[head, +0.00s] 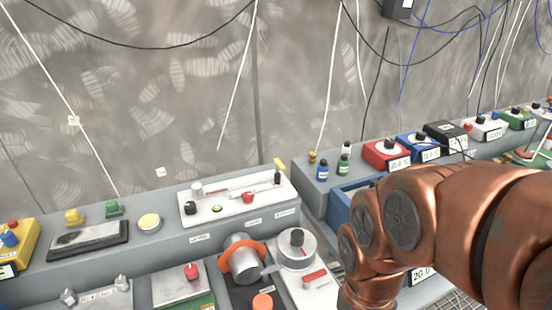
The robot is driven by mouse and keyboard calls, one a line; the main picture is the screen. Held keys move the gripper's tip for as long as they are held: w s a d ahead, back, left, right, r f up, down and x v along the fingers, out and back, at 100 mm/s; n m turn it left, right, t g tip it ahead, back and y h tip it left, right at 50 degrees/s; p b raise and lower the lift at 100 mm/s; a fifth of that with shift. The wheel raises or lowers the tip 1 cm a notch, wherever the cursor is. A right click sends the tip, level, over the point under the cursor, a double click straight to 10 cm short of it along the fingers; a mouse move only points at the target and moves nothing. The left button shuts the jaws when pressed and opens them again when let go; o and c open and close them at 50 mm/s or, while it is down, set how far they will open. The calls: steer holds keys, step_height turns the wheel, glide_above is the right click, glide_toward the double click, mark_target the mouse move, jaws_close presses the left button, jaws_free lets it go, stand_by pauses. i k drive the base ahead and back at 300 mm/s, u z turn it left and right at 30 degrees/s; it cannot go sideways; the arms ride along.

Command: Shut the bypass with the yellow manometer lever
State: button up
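A small lever with a yellow top (279,164) and a dark stem stands at the right end of a white panel (228,213) on the grey bench. It looks roughly upright and tilted a little. Whether it belongs to the manometer is too small to tell. The same panel carries a black knob (190,208), a red knob (248,197) and a pale bar. My copper arm fills the lower right, to the right of and nearer than the panel. My gripper is not visible; the arm runs out of the bottom edge.
Below the panel are a silver cylinder with an orange collar (243,257) and a round grey dial (297,250) with a black knob. Small blue (322,170) and green (343,165) bottles stand right of the lever. Cables hang along the wall behind. Space directly above the panel is clear.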

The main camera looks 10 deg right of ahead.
mark_target(278, 164)
steer(key=u, duration=0.55)
steer(key=k, duration=0.65)
steer(key=u, duration=1)
steer(key=i, duration=0.85)
steer(key=z, duration=0.05)
